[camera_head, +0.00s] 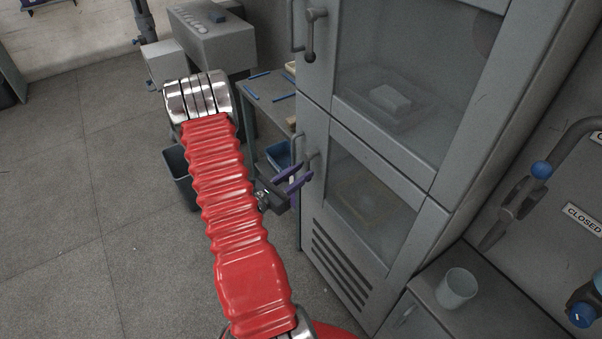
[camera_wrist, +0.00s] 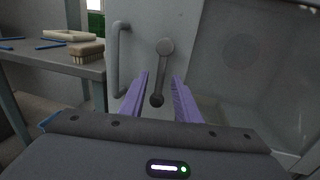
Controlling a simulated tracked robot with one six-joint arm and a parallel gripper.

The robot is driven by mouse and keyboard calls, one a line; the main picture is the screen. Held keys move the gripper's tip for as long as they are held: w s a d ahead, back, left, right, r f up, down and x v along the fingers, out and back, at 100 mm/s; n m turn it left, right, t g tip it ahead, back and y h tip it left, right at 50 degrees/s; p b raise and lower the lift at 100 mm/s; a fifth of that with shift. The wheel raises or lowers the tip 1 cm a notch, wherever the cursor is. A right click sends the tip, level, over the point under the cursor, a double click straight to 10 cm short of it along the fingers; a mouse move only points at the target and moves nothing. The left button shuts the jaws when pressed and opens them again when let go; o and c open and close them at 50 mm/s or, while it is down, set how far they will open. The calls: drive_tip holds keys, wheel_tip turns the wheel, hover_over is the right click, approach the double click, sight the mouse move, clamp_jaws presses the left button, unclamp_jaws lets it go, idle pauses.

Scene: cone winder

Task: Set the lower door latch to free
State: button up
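The lower door latch (camera_wrist: 164,62) is a grey lever with a round pivot at its top and a dark knob at its lower end. In the wrist view it hangs down, tilted slightly left. In the head view its top (camera_head: 311,156) shows on the lower cabinet door (camera_head: 320,205), and the rest is hard to make out. My gripper (camera_wrist: 160,75) is open, its purple fingers on either side of the lever's lower part, with gaps visible. In the head view my gripper (camera_head: 302,173) is at the door's left side.
A fixed bar handle (camera_wrist: 119,60) stands just left of the latch. The upper door has its own hanging latch (camera_head: 310,38). A side table (camera_wrist: 60,62) with a brush (camera_wrist: 87,52) stands to the left. A cup (camera_head: 456,288) sits on the counter at right.

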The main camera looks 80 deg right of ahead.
drive_tip(key=shift+s+d, duration=0.2)
drive_tip(key=shift+d, duration=0.15)
clamp_jaws()
idle(0.6)
